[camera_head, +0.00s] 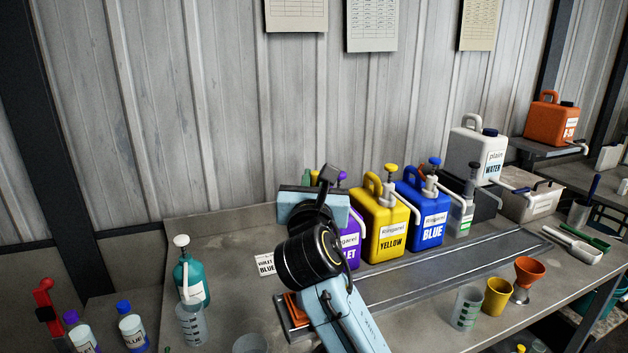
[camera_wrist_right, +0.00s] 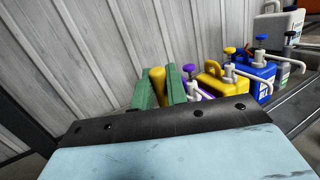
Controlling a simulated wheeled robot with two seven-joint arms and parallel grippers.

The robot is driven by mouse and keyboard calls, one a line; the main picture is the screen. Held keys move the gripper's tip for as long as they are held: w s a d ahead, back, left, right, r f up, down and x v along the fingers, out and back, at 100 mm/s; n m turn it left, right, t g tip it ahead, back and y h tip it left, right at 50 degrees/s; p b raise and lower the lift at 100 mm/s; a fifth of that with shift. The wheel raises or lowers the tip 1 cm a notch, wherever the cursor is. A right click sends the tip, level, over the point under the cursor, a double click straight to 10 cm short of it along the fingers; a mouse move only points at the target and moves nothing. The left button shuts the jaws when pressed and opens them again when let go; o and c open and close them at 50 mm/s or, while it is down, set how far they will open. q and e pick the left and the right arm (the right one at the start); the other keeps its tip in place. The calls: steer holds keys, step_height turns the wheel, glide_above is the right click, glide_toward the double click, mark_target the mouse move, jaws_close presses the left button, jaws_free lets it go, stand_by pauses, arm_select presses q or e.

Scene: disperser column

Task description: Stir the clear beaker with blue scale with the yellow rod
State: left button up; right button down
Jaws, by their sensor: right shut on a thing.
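My right gripper (camera_head: 312,176) is mostly hidden behind my own wrist in the head view. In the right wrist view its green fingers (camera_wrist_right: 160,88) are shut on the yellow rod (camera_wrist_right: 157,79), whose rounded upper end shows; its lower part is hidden. A clear beaker (camera_head: 190,323) with faint bluish marks stands at the front left of the bench, apart from the gripper. Another clear beaker (camera_head: 467,308) with greenish marks stands at the right, and a third (camera_head: 250,345) is cut off at the bottom edge. The scale colours are hard to tell. My left gripper is out of view.
Yellow (camera_head: 384,228), blue (camera_head: 425,215) and partly hidden violet (camera_head: 350,243) pump jugs stand behind my right arm. A teal pump bottle (camera_head: 192,275) stands behind the left beaker. A yellow cup (camera_head: 496,296) and orange funnel (camera_head: 528,275) stand right. Bench left of my gripper is fairly clear.

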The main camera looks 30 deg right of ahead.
steer(key=shift+w+f, duration=0.1)
steer(key=shift+f, duration=0.85)
steer(key=f, duration=0.1)
steer(key=f+b, duration=0.2)
steer(key=f, duration=0.1)
steer(key=shift+w+d+f, duration=0.1)
steer(key=shift+w, duration=0.25)
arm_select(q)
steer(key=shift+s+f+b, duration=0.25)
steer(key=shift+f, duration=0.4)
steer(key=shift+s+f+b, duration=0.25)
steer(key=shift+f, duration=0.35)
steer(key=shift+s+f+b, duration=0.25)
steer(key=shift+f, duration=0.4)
arm_select(e)
steer(key=shift+w+f, duration=0.15)
steer(key=shift+f, duration=0.65)
steer(key=shift+w+f, duration=0.1)
steer(key=shift+f, duration=0.65)
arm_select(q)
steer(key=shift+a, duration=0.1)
